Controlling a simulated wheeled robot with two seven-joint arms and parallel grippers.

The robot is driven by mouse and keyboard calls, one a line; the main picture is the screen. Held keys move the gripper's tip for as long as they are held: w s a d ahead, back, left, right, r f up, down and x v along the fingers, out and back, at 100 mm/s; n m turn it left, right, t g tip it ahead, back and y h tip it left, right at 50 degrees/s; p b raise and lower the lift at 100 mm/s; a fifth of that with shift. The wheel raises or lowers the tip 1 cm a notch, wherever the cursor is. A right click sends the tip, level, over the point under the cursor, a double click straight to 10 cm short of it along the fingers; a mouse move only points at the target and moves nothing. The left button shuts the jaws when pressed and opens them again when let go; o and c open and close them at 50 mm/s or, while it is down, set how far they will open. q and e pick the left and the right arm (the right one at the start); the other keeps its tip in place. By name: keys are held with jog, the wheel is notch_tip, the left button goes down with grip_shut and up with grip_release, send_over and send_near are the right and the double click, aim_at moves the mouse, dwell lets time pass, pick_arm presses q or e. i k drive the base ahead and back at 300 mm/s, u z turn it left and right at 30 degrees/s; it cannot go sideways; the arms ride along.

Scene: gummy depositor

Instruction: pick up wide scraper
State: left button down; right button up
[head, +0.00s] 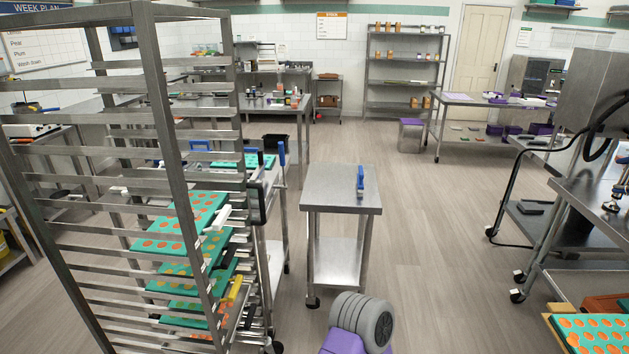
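A small blue tool (360,179), which looks like a scraper, is on the small steel table (329,203) in the middle of the head view, near the table's right edge. A second blue handle (282,153) stands up at the cart beside the rack, and its lower part is hidden. At this size I cannot tell which of the two is the wide scraper. Neither of my grippers is clearly visible, and none is seen touching either blue tool.
A tall steel rack (154,120) with green trays of orange gummies fills the left. A machine and steel tables stand at the right, with another gummy tray (592,335) at the lower right. A grey ribbed object (363,320) is at bottom centre. Floor (435,230) right of the small table is clear.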

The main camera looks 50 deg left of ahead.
aim_at(360, 176)
jog(key=u, duration=0.7)
jog(key=i, duration=1.75)
jog(key=u, duration=0.4)
jog(key=i, duration=1.2)
jog(key=u, duration=1.2)
